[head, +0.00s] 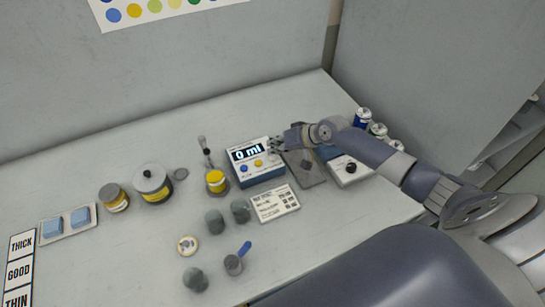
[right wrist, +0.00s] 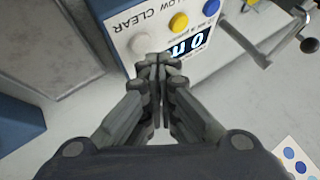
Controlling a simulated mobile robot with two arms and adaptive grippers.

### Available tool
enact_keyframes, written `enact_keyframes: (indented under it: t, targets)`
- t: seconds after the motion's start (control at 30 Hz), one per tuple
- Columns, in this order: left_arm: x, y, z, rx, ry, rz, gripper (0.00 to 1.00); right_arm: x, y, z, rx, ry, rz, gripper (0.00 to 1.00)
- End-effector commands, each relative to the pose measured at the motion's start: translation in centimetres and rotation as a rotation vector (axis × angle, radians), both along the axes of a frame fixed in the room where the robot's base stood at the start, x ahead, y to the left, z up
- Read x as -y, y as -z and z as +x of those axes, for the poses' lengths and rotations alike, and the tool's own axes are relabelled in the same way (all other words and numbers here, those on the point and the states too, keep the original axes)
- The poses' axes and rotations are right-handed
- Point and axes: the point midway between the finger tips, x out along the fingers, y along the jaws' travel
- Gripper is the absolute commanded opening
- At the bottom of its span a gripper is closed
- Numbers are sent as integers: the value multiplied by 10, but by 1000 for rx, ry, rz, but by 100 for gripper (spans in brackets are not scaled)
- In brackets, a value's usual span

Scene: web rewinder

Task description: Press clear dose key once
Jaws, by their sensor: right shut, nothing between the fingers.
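The dosing unit (head: 262,175) is a white and blue box on the bench, with a lit display (head: 246,152) reading 0 ml. In the right wrist view its panel shows a white key (right wrist: 142,43) by the printed word CLEAR, a yellow key (right wrist: 179,22) and a blue key (right wrist: 210,7). My right gripper (head: 277,144) is at the unit's right side. It is shut and empty; its fingertips (right wrist: 160,60) appear right beside the white key. I cannot tell whether they touch it. My left gripper is not in view.
A yellow-banded cup (head: 216,183) stands left of the unit, and a printed card (head: 275,203) lies in front. A grey plate (head: 308,172) and a box with a black knob (head: 350,168) are to the right. Several cans stand behind my right arm.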

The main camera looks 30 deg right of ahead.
Motion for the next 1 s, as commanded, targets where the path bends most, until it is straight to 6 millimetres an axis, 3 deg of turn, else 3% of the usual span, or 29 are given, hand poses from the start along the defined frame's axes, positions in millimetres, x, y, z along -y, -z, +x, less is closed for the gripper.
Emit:
enact_keyframes:
  t: [1.0]
  targets:
    - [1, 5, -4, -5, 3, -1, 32, 0, 8, 0, 0, 0, 0, 0]
